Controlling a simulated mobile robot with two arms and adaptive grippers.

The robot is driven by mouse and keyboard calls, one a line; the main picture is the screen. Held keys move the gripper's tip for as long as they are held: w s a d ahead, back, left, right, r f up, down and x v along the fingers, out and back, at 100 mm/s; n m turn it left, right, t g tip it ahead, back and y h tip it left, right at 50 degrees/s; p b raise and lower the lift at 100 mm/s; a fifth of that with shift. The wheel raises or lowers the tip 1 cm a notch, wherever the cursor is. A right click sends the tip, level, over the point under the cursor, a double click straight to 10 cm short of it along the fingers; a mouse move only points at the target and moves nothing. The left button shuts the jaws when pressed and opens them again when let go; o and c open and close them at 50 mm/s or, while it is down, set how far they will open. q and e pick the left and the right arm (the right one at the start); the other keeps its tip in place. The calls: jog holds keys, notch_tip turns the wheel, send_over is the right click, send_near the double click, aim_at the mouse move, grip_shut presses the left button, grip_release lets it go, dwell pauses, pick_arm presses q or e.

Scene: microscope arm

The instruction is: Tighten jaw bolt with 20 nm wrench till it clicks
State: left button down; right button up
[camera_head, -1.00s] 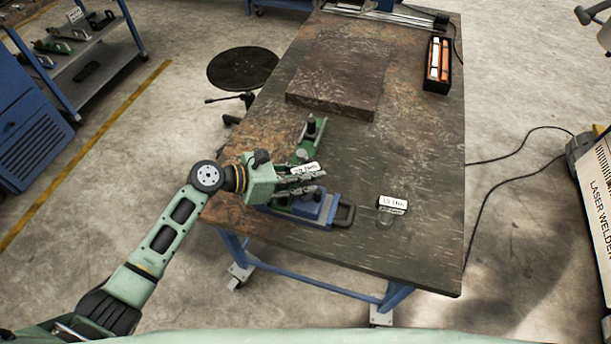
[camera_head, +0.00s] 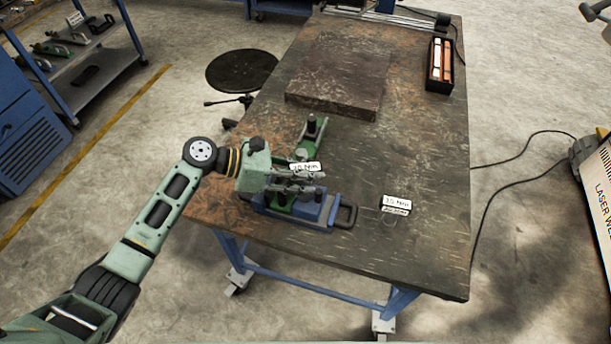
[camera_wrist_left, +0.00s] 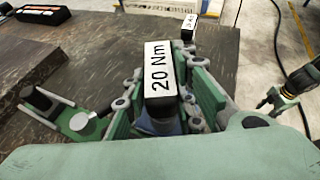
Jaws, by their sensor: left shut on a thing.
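My left gripper (camera_head: 300,184) is shut on the 20 Nm wrench (camera_head: 306,167), whose white label faces up. In the left wrist view this wrench (camera_wrist_left: 160,80) sits between the gripper's fingers (camera_wrist_left: 160,108). The gripper is over a blue fixture (camera_head: 318,222) with a black handle at the table's near edge. A green bracket (camera_head: 308,140) with a black knob extends behind it; the bracket also shows in the left wrist view (camera_wrist_left: 75,122). The jaw bolt is hidden under the gripper and wrench. What looks like my right gripper (camera_wrist_left: 264,106) hangs at the right in the left wrist view; its jaws are unclear.
A second labelled wrench (camera_head: 397,204) stands to the right on the table (camera_head: 425,150). A dark flat block (camera_head: 340,72) lies farther back, and a black tray (camera_head: 440,66) with orange and white pieces lies at the back right. The table's right side is mostly clear.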

pick_arm(q)
jog(key=shift+m+g+b, duration=0.3)
jog(key=shift+b, duration=0.05)
jog(key=shift+r, duration=0.1)
jog(key=shift+w+m+g+b, duration=0.1)
jog(key=shift+m+g+b, duration=0.45)
jog(key=shift+b, duration=0.2)
jog(key=shift+m+g+y+b, duration=0.3)
jog(key=shift+m+g+b, duration=1.2)
jog(key=shift+b, duration=0.55)
jog(key=shift+g, duration=0.35)
